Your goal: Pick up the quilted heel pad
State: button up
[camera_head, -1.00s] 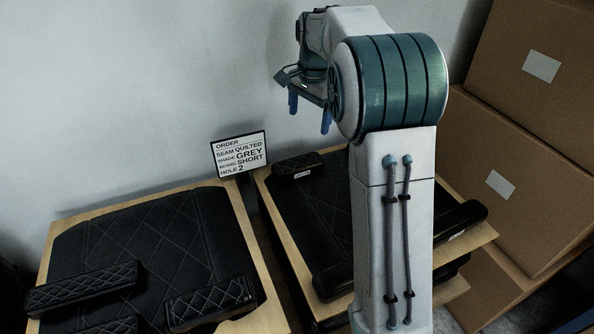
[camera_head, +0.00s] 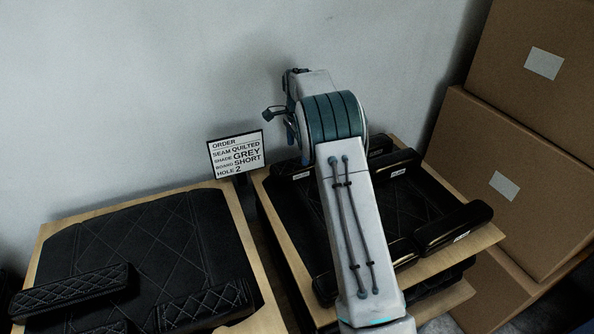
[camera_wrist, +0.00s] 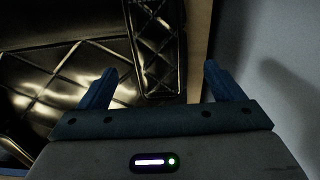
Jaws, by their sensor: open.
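In the wrist view, a narrow dark pad with quilted stitching and a pale seamed border (camera_wrist: 158,40) lies on a larger quilted black cushion (camera_wrist: 70,60). My gripper (camera_wrist: 160,70) is open and empty, its blue fingers reaching to either side of the pad's near end, apart from it. In the head view my gripper (camera_head: 291,130) hangs above the far left of the right board, largely hidden by my arm. A dark pad with a white label (camera_head: 291,168) lies below it. It seems to be the wrist-view pad, but I cannot be sure.
The left board (camera_head: 250,240) carries several quilted pads on a quilted cushion. Other dark pads (camera_head: 455,226) lie on the right board (camera_head: 480,247). An order card (camera_head: 236,154) reads quilted, grey, short, hole 2. Cardboard boxes (camera_head: 505,180) stand at right; a wall is behind.

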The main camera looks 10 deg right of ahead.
aim_at(297, 163)
jog(key=f, duration=0.6)
jog(key=shift+s+a+f, duration=0.2)
jog(key=shift+s+a, duration=0.05)
jog(key=c, duration=1.2)
jog(key=shift+r, duration=0.1)
